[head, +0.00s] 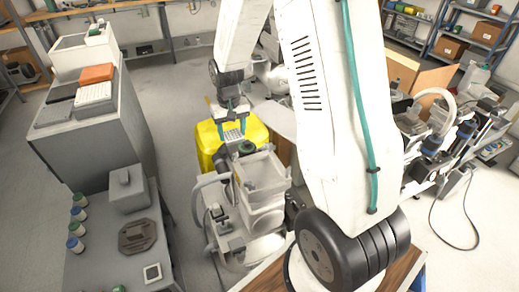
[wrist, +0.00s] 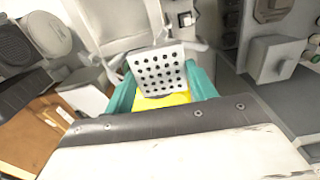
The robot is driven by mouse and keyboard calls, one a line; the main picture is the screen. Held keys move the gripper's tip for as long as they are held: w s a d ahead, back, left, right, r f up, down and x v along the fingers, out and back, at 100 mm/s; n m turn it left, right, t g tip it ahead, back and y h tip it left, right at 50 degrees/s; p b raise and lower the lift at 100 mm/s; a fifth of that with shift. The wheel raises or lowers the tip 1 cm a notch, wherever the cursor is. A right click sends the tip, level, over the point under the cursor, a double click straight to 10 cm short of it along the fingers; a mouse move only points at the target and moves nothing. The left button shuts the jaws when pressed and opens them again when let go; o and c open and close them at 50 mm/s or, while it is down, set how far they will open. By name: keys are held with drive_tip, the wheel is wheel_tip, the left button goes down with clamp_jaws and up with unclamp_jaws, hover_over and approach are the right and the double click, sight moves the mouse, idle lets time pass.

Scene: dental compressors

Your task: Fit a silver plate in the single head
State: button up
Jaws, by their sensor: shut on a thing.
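The silver plate (head: 233,134) is a small flat square with rows of dark holes. It is between the teal fingers of my gripper (head: 233,127), which is shut on it. In the wrist view the plate (wrist: 158,72) faces the camera, slightly tilted, between the gripper's fingers (wrist: 161,90). A grey compressor (head: 262,208) stands just below the gripper in the head view, with an open box-like top (head: 264,170). The plate appears apart from it, though the exact gap is unclear. I cannot tell for certain which part is the single head.
A yellow container (head: 208,150) stands behind the compressor. A grey bench (head: 100,240) with bottles and a grey cabinet (head: 85,145) are at left. More equipment (head: 440,130) and an open cardboard box (head: 420,78) are at right. Floor between cabinet and compressor is clear.

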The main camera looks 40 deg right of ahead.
hover_over(261, 172)
wheel_tip(261, 172, down, 5)
drive_tip(key=shift+w+f, duration=0.15)
drive_tip(key=shift+f, duration=2.7)
drive_tip(key=shift+s+a, duration=0.1)
drive_tip(key=shift+s, duration=0.1)
drive_tip(key=shift+f, duration=0.25)
drive_tip(key=o, duration=1.4)
drive_tip(key=shift+r, duration=0.1)
